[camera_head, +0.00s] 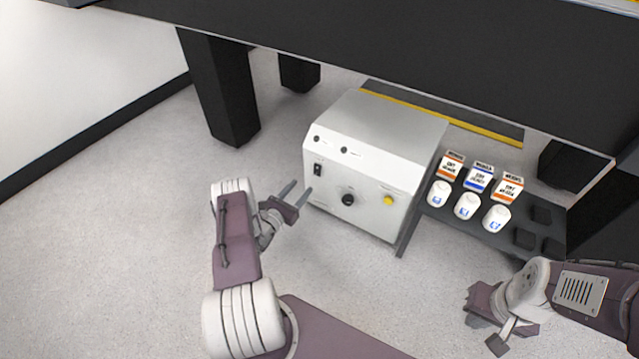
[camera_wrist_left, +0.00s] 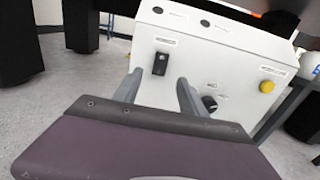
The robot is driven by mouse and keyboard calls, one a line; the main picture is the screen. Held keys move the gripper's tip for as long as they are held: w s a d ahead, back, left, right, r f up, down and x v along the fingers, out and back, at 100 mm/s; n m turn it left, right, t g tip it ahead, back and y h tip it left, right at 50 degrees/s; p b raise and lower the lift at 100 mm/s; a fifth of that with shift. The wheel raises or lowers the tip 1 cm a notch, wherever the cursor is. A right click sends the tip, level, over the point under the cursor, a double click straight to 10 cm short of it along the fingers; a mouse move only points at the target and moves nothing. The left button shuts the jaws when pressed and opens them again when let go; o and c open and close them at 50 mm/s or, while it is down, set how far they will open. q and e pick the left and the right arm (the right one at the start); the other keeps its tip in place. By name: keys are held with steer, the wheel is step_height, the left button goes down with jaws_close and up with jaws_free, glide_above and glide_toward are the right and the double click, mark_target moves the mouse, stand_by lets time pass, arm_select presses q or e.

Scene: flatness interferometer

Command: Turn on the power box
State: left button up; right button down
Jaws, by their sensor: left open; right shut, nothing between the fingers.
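The white power box (camera_head: 377,153) stands under the dark table. Its front has a black rocker switch (camera_head: 318,170) at upper left, a black knob (camera_head: 348,200) at lower middle and a yellow button (camera_head: 388,200) at right. My left gripper (camera_head: 298,193) is open and empty just in front of the box's left side, pointing at the front panel. In the left wrist view the box (camera_wrist_left: 215,62) fills the upper middle, and the switch (camera_wrist_left: 160,63) shows between and beyond the open fingers (camera_wrist_left: 160,92). My right gripper (camera_head: 492,322) is shut and empty at the lower right, away from the box.
A dark shelf (camera_head: 440,213) right of the box holds several white bottles (camera_head: 467,206) and small labelled boxes (camera_head: 480,178). The dark table (camera_head: 400,65) overhangs the box, with a thick leg (camera_head: 222,90) at left. The floor (camera_head: 130,230) at left is clear.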

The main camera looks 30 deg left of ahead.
mark_target(317, 170)
arm_select(q)
steer(key=w+b, duration=0.4)
steer(key=w, duration=0.1)
steer(key=w+b, duration=0.2)
steer(key=w, duration=0.1)
steer(key=shift+w+d+f, duration=0.15)
steer(key=shift+w+d, duration=0.05)
steer(key=shift+d, duration=0.2)
steer(key=shift+w+r, duration=0.25)
steer(key=shift+w, duration=0.05)
